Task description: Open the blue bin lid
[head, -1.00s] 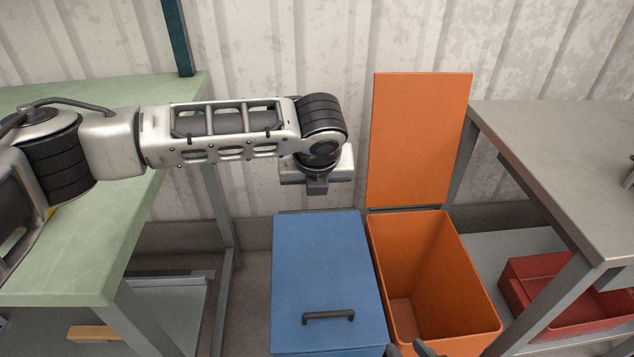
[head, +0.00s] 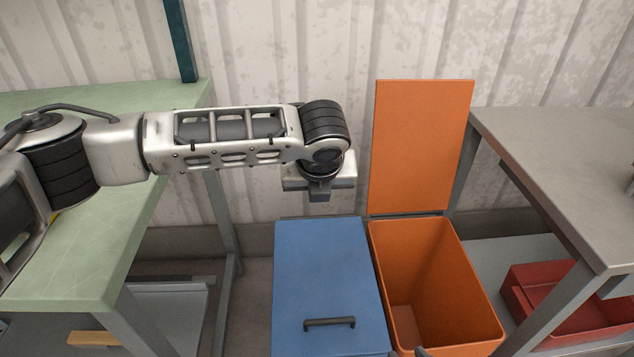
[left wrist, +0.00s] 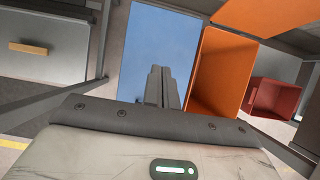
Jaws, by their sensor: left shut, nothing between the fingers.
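The blue bin (head: 325,270) stands on the floor with its lid closed. A dark bar handle (head: 330,323) sits near the lid's front edge. My left gripper (head: 320,193) points down above and behind the lid's rear edge, apart from it. In the left wrist view its two fingers (left wrist: 160,84) are together and empty, in front of the blue lid (left wrist: 150,35); they hide part of it. Only a small dark tip of my right gripper (head: 421,351) shows at the bottom edge, near the orange bin's front; the rest is out of view.
An orange bin (head: 455,290) stands open right beside the blue one, its lid (head: 420,145) upright. A green-topped table (head: 75,250) is at left, a grey table (head: 570,160) at right. A red tray (head: 560,300) sits on the lower shelf. A corrugated wall closes the back.

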